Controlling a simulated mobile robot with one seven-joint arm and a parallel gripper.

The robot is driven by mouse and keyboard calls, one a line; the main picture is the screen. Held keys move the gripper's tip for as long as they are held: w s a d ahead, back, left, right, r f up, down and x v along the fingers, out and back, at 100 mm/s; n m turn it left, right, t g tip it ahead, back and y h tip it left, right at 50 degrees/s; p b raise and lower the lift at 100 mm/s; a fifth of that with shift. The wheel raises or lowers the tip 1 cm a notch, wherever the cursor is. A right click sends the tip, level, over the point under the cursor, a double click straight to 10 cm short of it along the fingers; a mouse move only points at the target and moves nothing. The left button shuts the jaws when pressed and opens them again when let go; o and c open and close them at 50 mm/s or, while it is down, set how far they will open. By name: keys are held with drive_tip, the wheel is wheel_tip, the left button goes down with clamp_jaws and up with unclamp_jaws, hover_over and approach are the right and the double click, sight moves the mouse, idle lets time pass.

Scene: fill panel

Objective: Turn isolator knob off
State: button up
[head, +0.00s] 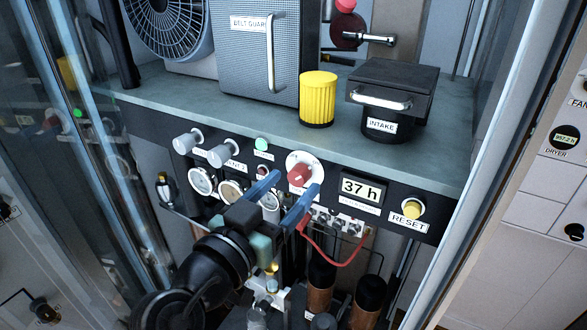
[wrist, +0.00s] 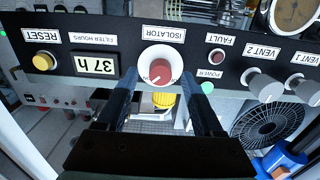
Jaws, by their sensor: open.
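The isolator knob (head: 299,174) is red on a round white plate, in the middle of the dark panel strip in the head view. It also shows in the wrist view (wrist: 160,72), under the ISOLATOR label (wrist: 163,34). My gripper (head: 290,186) has two blue fingers held apart, pointing at the panel just in front of the knob. In the wrist view the fingertips lie on either side of the knob's lower part. I cannot tell whether they touch it. The isolator label is hidden in the head view.
Grey vent knobs (head: 223,155) and gauges (head: 200,182) sit left. A red cable (head: 330,257) hangs below. A yellow ribbed cap (head: 316,99) and INTAKE box (head: 392,95) stand on the shelf above.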

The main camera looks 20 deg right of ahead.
drive_tip(key=shift+x, duration=1.05)
drive_tip(key=shift+a, duration=0.1)
clamp_jaws()
